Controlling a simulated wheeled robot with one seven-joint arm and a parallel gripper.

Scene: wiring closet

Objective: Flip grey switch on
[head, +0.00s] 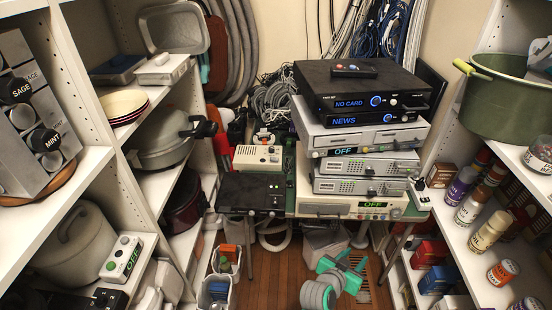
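I cannot tell for sure which part is the grey switch. A small pale switch box (419,186) sits at the right end of the device stack, too small to read its state. A white control box (121,258) with round buttons, one green, stands on the lower left shelf. A beige box (258,157) with small controls sits left of the stack. My gripper (352,271), teal on a grey arm, is low over the floor at bottom centre, well below and apart from these boxes. Its finger opening is not clear.
Stacked electronics (362,135) fill the back centre, with displays reading NO CARD, NEWS and OFF. A black flat device (251,190) lies beside them. Crowded shelves flank both sides, with a green pot (507,96) at right. Some wooden floor (281,275) is open.

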